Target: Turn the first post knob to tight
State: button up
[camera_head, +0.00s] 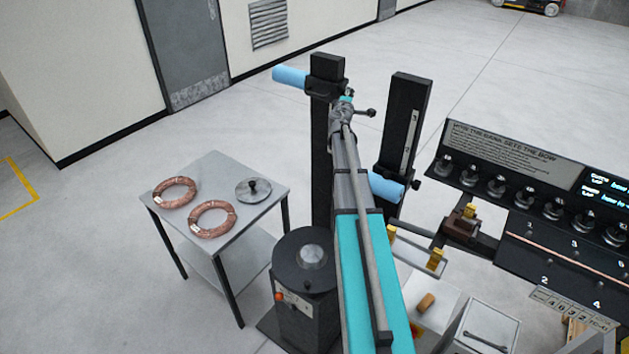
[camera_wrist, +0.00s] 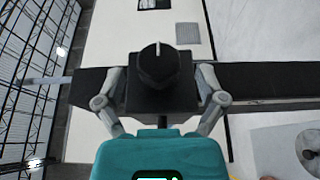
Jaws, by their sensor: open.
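The first post (camera_head: 322,150) is a tall black upright with a pale blue roller (camera_head: 290,76) near its top. In the wrist view its black knob (camera_wrist: 157,68) sits centred on a dark block, with a white pointer line toward the top of the picture. My gripper (camera_wrist: 160,78) is open, its grey fingers on either side of the block and knob, with no clear grip. In the head view my gripper (camera_head: 346,104) is beside the upper post, and my arm partly hides this area; the knob is not clearly seen there.
A second black post (camera_head: 404,130) with a scale and blue roller (camera_head: 386,187) stands to the right. A grey table (camera_head: 225,172) with copper coils (camera_head: 212,219) is at left. A dark drum (camera_head: 305,270) stands in front, and a console (camera_head: 510,170) at right.

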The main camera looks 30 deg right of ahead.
jog(key=v, duration=1.2)
jog(key=s+a+f+m+g+y+b, duration=0.1)
jog(key=s+a+f+m+g+b, duration=0.2)
jog(key=a+f, duration=0.4)
jog(key=s+a+f+m+g+y+b, duration=0.2)
jog(key=s+a+f+m+g+b, duration=0.1)
jog(key=a+f, duration=0.4)
jog(key=shift+s+a+f+m+g+b, duration=0.25)
jog(key=shift+f+m+b, duration=0.35)
jog(key=shift+f+m, duration=0.8)
jog(key=shift+f, duration=0.15)
jog(key=s+a+f+g+y+b, duration=0.2)
jog(key=s+a+f+y, duration=0.1)
jog(key=a, duration=0.6)
jog(key=s+a+f+g+y+b, duration=0.2)
jog(key=s+a+f+y+b, duration=0.1)
jog(key=s+a+f, duration=0.3)
jog(key=s+a+f+g+y+b, duration=0.2)
jog(key=s+a+f, duration=0.3)
jog(key=a, duration=0.7)
notch_tip(320, 180, down, 2)
jog(key=shift+f+y+b, duration=0.25)
jog(key=shift+y+b, duration=0.2)
jog(key=shift+y, duration=0.45)
